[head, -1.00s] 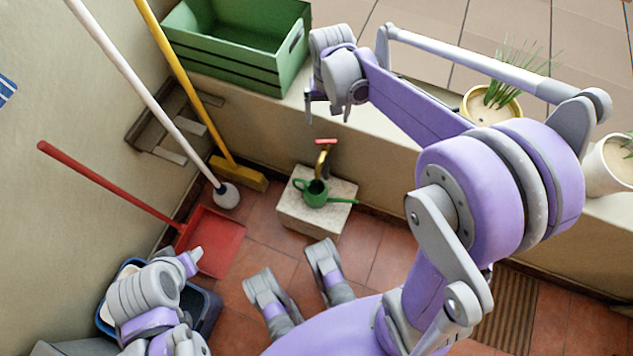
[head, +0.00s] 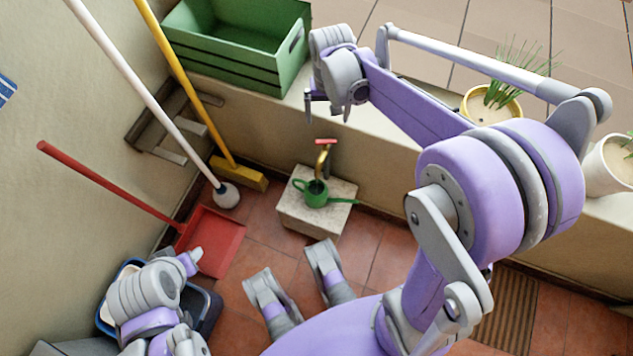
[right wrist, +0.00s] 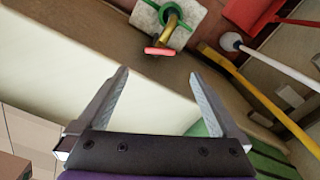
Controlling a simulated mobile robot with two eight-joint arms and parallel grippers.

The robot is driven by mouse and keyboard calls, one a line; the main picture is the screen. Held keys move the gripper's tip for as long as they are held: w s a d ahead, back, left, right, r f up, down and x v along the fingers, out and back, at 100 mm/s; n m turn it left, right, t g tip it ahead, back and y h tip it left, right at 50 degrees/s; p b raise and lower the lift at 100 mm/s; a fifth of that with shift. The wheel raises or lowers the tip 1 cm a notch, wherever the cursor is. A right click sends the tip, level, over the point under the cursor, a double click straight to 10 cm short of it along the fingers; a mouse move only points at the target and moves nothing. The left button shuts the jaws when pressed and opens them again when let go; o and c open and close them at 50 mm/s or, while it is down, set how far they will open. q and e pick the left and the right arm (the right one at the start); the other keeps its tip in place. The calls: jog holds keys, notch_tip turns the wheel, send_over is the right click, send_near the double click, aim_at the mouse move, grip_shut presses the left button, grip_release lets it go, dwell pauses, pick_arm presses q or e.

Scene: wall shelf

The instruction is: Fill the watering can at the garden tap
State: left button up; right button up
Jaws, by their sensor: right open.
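The green watering can (head: 314,194) stands on a pale stone block (head: 331,221) under the garden tap. The brass tap (head: 322,160) has a red handle (head: 325,142) and sticks out from the low wall above the can's opening. My right gripper (head: 327,109) is above and behind the tap, near the wall top, apart from tap and can. In the right wrist view its two fingers (right wrist: 158,98) are spread and empty, with the tap's red handle (right wrist: 159,51) beyond them. My left arm shows at the lower left of the head view; its fingers cannot be made out.
A green crate (head: 232,75) sits on the wall ledge at upper left. A yellow broom (head: 238,174), a white-handled mop (head: 226,195) and a red dustpan (head: 214,240) stand left of the block. Potted plants (head: 491,106) line the ledge at right.

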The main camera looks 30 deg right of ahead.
aim_at(326, 141)
notch_tip(326, 141, down, 11)
jog(key=b, duration=0.6)
jog(key=shift+r, duration=0.1)
dwell(0.4)
jog(key=c, duration=1.2)
jog(key=shift+r+m+p, duration=0.1)
jog(key=shift+m+p, duration=0.25)
jog(key=shift+m, duration=0.85)
jog(key=shift+c, duration=0.2)
jog(key=shift+m+p, duration=0.3)
jog(key=shift+m, duration=1.2)
